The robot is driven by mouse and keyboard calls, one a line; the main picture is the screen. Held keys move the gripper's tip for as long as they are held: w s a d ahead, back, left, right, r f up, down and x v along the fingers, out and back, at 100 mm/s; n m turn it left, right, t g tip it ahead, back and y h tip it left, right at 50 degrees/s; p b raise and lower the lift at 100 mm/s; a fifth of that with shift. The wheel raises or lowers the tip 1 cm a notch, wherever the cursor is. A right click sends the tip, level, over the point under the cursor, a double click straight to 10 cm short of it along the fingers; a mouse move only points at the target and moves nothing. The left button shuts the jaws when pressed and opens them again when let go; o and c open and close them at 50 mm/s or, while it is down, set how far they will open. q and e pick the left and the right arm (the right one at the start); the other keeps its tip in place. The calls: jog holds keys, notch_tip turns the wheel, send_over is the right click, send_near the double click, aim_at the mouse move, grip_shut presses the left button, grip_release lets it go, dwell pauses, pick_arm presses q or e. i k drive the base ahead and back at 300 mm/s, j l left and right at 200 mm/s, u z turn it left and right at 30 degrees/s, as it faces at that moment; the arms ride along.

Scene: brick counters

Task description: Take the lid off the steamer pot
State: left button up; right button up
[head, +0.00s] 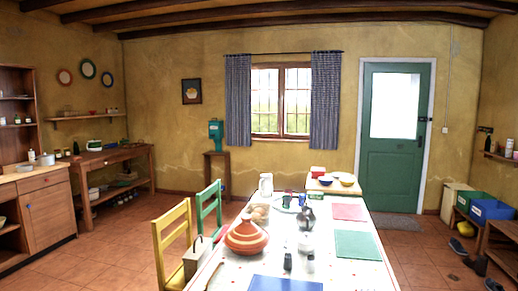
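A small silvery pot (46,159) stands on the wooden counter (32,173) at the far left; it may be the steamer pot, but it is too small to tell or to make out its lid. A red and cream cone-topped dish (246,236) stands on the white table nearer to me, with its conical cover in place. Neither of my grippers is in view, and nothing shows them near either object.
The long white table (374,277) fills the lower middle, with bottles, mats and dishes on it. A yellow chair (171,240) and a green chair (208,212) stand along its left side. Open tiled floor (110,262) lies between the chairs and left counter.

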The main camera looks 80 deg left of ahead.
aim_at(49, 161)
jog(key=u, duration=4.25)
jog(key=i+z, duration=0.2)
jog(key=i, duration=5.05)
jog(key=i+u, duration=0.1)
jog(key=i, duration=0.45)
jog(key=i+l+u, duration=0.1)
jog(key=i, duration=0.45)
jog(key=i+l+u, duration=0.15)
jog(key=i, duration=0.45)
